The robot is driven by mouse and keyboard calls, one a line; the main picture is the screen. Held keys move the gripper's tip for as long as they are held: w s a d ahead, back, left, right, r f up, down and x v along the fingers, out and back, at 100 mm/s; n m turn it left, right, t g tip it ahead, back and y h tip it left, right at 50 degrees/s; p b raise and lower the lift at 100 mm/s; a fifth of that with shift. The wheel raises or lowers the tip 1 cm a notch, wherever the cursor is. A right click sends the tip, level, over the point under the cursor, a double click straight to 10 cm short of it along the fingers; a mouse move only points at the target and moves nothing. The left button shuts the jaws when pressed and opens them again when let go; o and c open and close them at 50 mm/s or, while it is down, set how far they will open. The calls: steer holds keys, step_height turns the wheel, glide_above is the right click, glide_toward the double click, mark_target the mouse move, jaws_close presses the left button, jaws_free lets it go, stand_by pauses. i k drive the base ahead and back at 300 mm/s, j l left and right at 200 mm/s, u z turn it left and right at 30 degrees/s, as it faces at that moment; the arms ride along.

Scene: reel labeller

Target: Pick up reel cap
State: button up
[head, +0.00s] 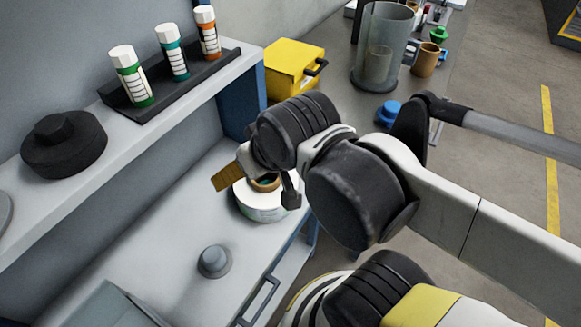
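A black round cap-like disc with a raised hub (62,143) sits on the shelf at the left. A small grey disc with a knob (214,262) sits on the lower worktop. I cannot tell for certain which of them is the reel cap. A white reel (262,207) with a brownish core lies on the worktop below my arm's end. My gripper (272,186) is over the reel, partly hidden by my wrist. One dark finger shows beside the reel, and a tan piece sticks out to its left. Whether the fingers are open or touching anything is not clear.
The shelf (150,139) holds a black tray (165,92) with several white-capped tubes. A yellow case (293,67) stands behind. A clear cylinder (367,67), a brown cup (427,60) and a blue knob (388,112) are at the back. The worktop's left middle is clear.

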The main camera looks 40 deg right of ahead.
mark_target(64, 144)
steer(key=z, duration=0.3)
steer(key=j+u, duration=0.1)
steer(key=u, duration=0.25)
steer(key=j+u, duration=0.1)
steer(key=u, duration=0.25)
steer(key=j+u, duration=0.1)
steer(key=u, duration=0.2)
steer(key=k, duration=0.05)
